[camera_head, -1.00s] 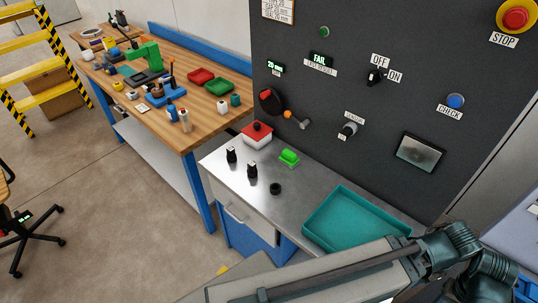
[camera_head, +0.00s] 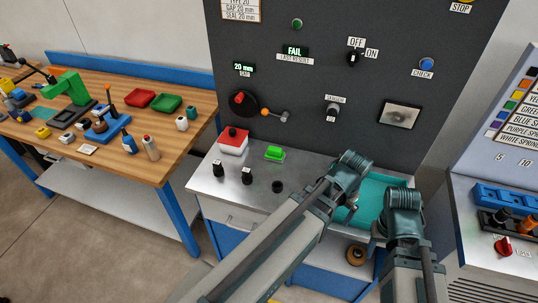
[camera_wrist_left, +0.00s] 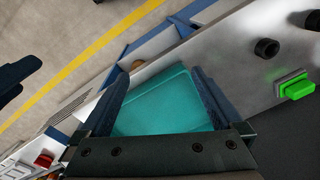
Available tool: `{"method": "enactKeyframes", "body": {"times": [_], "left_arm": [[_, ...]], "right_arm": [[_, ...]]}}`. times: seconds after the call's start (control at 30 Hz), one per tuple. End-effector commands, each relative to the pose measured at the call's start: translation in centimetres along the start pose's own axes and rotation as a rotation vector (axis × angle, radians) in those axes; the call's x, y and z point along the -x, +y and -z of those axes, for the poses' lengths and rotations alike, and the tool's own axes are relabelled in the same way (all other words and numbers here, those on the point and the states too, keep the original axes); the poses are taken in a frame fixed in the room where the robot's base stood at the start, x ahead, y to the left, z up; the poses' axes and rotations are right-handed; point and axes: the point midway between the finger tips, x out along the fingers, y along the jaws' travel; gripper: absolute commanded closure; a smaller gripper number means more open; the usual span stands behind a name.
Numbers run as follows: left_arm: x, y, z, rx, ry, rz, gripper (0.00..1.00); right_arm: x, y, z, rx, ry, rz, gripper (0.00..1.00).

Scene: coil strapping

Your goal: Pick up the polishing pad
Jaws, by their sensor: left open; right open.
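I cannot clearly identify the polishing pad. A bright green block (camera_head: 274,153) lies on the metal bench, and it also shows at the right of the left wrist view (camera_wrist_left: 296,86). A round tan-brown thing (camera_head: 356,254) with a dark centre sits below the bench's front edge, partly hidden in the left wrist view (camera_wrist_left: 137,66). My left gripper (camera_wrist_left: 158,78) is open and empty above the teal tray (camera_wrist_left: 165,105); my arm largely hides it in the head view. My right gripper (camera_head: 377,232) is open near the tray's front right.
The metal bench (camera_head: 212,185) also holds a red-topped white box (camera_head: 233,141), two black-capped items and a black ring (camera_head: 278,187). A dark control panel (camera_head: 310,70) rises behind. A wooden worktable (camera_head: 190,145) is left; a spring-labelled station (camera_head: 500,165) is right.

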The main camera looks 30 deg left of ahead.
Motion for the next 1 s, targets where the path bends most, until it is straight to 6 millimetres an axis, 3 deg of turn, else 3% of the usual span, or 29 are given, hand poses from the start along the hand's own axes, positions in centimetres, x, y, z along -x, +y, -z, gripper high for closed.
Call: {"method": "enactKeyframes", "body": {"times": [0.03,0.2,0.4,0.5,0.6,0.7,1.0], "left_arm": [[0.1,-3.2,2.7,0.056,0.03,-0.008,0.0],[0.0,-14.2,7.9,0.214,0.148,-0.02,0.0],[0.2,-26.8,10.0,0.367,0.265,0.002,0.0],[0.4,-31.3,10.0,0.418,0.305,0.016,0.0],[0.5,-34.3,9.7,0.451,0.331,0.028,0.0],[0.5,-35.8,9.5,0.467,0.344,0.034,0.0],[-0.1,-36.2,9.6,0.471,0.348,0.036,0.0]], "right_arm": [[0.3,0.0,0.0,0.0,0.0,0.0,0.5],[0.8,0.1,-0.1,0.0,0.0,0.0,0.5],[1.2,0.1,-0.1,0.001,0.0,0.0,0.5],[1.3,0.1,-0.1,0.001,0.0,0.0,0.5],[1.4,0.1,-0.1,0.001,0.0,0.0,0.5],[1.4,0.1,-0.1,0.001,0.0,0.0,0.5],[0.8,0.1,-0.1,0.0,0.0,0.0,0.5]]}}
